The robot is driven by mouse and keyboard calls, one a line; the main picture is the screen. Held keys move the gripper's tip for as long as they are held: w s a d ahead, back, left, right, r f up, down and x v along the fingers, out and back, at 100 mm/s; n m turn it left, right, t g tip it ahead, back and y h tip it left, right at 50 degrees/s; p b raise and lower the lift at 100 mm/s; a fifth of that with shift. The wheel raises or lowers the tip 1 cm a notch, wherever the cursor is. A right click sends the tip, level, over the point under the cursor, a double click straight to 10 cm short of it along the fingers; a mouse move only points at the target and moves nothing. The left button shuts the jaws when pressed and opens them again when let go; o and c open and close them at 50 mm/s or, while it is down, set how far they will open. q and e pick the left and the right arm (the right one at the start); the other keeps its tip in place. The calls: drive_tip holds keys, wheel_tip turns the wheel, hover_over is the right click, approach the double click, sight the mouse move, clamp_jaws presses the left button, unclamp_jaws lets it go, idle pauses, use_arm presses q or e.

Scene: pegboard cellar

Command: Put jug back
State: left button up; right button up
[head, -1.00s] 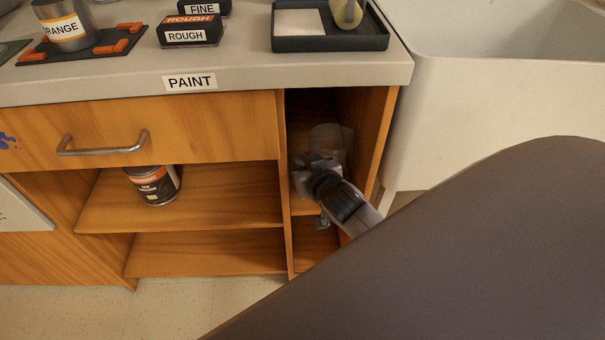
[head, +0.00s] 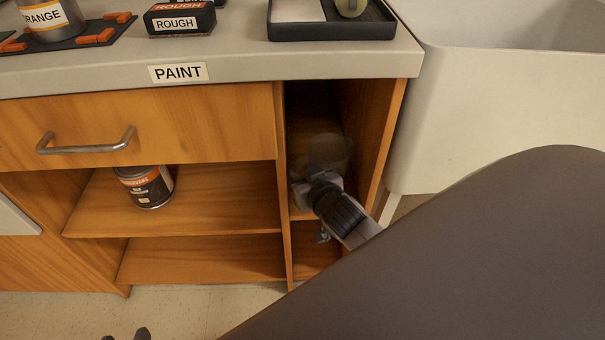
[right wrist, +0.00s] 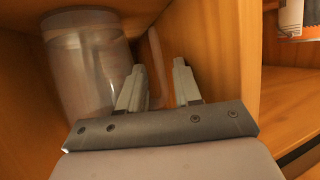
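The clear, see-through jug (head: 328,152) is inside the narrow right compartment of the cabinet, at its upper shelf. In the right wrist view the jug (right wrist: 88,65) is left of my fingers, with a pale strip, apparently its handle (right wrist: 158,65), showing beyond the gap between them. My right gripper (head: 305,190) reaches into this compartment from the front right. Its two fingers (right wrist: 158,88) stand apart with a clear gap. Whether they touch the jug cannot be told. Two dark tips at the bottom edge of the head view may be my left gripper (head: 126,335).
A paint can (head: 147,188) stands on the wider shelf to the left, past the divider (head: 283,190). A drawer with a metal handle (head: 87,146) is above it. The worktop (head: 230,62) holds a dark tray (head: 330,30) and a ROUGH block (head: 180,20). A pale sink (head: 480,100) stands right.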

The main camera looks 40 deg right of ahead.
drive_tip(key=shift+f+b, duration=0.15)
drive_tip(key=shift+b, duration=0.3)
drive_tip(key=shift+s+a+r, duration=0.15)
drive_tip(key=shift+s+r, duration=0.1)
drive_tip(key=shift+s, duration=0.05)
use_arm(q)
drive_tip(key=p, duration=0.1)
drive_tip(key=a+p, duration=0.1)
drive_tip(key=y+p, duration=0.1)
drive_tip(key=shift+s+a+r, duration=0.25)
drive_tip(key=shift+s+a, duration=0.05)
drive_tip(key=shift+a, duration=0.05)
use_arm(e)
drive_tip(key=s+a+r+n+g+y, duration=0.1)
drive_tip(key=s+a+n+y, duration=0.5)
drive_tip(key=s+a, duration=0.8)
drive_tip(key=shift+s+a+r+g+y, duration=0.3)
drive_tip(key=shift+s+a+r+y, duration=0.15)
drive_tip(key=shift+a+r, duration=0.2)
